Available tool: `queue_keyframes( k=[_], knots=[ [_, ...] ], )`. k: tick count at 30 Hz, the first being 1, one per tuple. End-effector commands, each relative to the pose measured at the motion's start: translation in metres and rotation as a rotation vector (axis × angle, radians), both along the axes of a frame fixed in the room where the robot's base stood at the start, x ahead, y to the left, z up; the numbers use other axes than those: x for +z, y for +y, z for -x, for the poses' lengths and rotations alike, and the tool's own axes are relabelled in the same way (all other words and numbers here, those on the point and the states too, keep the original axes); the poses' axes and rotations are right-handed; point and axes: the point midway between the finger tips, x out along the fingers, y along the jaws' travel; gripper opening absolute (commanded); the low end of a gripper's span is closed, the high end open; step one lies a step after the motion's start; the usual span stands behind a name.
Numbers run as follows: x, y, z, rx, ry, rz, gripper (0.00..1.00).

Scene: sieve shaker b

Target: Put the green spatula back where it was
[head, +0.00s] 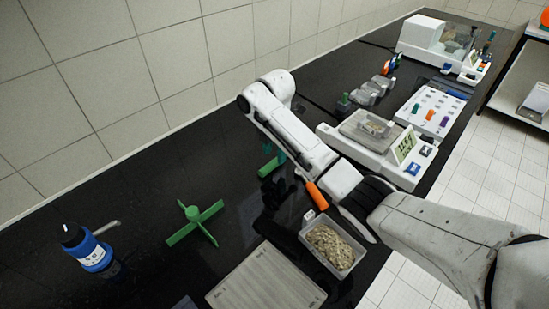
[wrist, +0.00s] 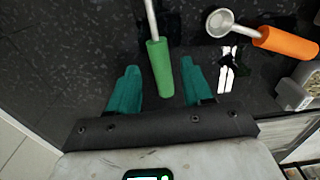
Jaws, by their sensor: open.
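The green spatula's handle (wrist: 160,66) lies on the dark bench in the wrist view, with its thin metal shaft running up out of the picture. In the head view its green handle (head: 268,167) shows beside my gripper (head: 281,160); the rest is hidden by my arm or too small to see. My gripper (wrist: 161,70) is open, with one teal finger on each side of the handle's near end in the wrist view. I see no contact with the handle; how far the fingers are above it I cannot tell.
An orange-handled scoop (wrist: 284,43) lies close on the right. A tub of grain (head: 333,249) and a ribbed grey tray (head: 265,281) stand near the front edge. A green cross-shaped stand (head: 194,223) and a blue bottle (head: 90,250) are left. A balance (head: 375,142) is behind.

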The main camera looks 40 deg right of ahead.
Motion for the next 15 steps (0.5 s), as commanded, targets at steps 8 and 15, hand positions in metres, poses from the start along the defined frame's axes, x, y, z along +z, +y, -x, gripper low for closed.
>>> queue_keyframes(
  k=[8,15],
  knots=[
    [0.065,-0.002,0.0,-0.001,-0.001,0.002,0.5],
    [0.087,-0.001,0.0,-0.001,-0.001,0.001,0.5]
  ],
)
